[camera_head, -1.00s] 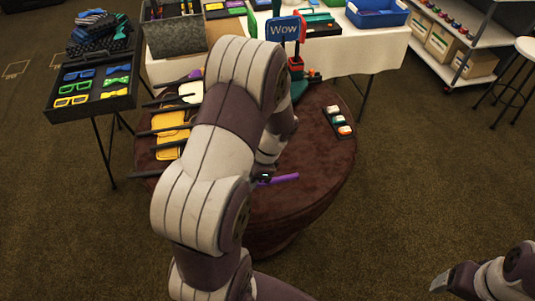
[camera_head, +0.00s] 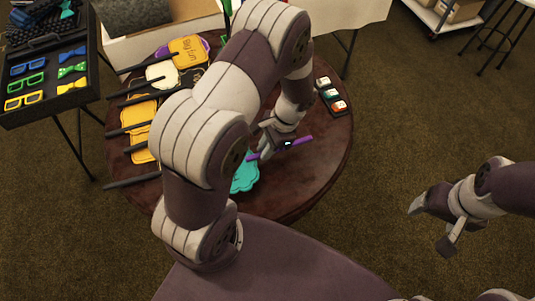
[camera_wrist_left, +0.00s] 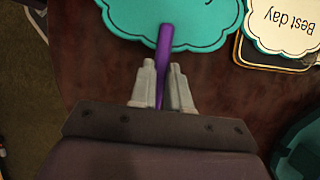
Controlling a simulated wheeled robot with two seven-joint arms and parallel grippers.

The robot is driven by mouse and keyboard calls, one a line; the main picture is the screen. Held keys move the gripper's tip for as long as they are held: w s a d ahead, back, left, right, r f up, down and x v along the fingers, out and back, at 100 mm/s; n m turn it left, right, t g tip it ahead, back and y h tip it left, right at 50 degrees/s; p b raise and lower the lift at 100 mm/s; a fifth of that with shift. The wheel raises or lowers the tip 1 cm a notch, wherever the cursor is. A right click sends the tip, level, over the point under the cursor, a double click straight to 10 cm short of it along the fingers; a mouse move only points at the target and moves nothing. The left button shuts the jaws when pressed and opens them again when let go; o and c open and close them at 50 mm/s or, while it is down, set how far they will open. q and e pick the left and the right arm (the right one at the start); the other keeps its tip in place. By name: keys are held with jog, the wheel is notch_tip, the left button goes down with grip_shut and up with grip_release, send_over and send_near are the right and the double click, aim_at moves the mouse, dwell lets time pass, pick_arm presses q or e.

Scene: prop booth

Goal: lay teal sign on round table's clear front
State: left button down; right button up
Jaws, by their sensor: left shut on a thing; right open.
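The teal sign (camera_head: 244,178) has a scalloped edge and a purple stick (camera_head: 303,141). It is at the front of the brown round table (camera_head: 325,160), partly hidden by my left arm. My left gripper (camera_head: 276,143) is shut on the stick. In the left wrist view the teal sign (camera_wrist_left: 205,22) is beyond the fingertips (camera_wrist_left: 162,72), with the stick (camera_wrist_left: 165,42) between them. The sign appears low over the tabletop; I cannot tell whether it touches. My right gripper (camera_head: 432,228) is open and empty, right of the table.
Yellow signs (camera_head: 140,115) and a cream sign (camera_head: 162,75) with black sticks lie on the table's left. The "Best day" sign (camera_wrist_left: 285,25) is beside the teal sign. A small dark tray (camera_head: 331,97) stands back right. The table's right front is bare.

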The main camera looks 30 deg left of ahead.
aim_at(268, 163)
pick_arm(q)
jog(key=shift+d+f, duration=0.25)
jog(key=shift+f, duration=0.05)
notch_tip(268, 163, down, 4)
jog(key=shift+s+d+r, duration=0.1)
jog(key=shift+r, duration=0.1)
jog(key=shift+f, duration=0.1)
jog(key=c, duration=1.1)
grip_release()
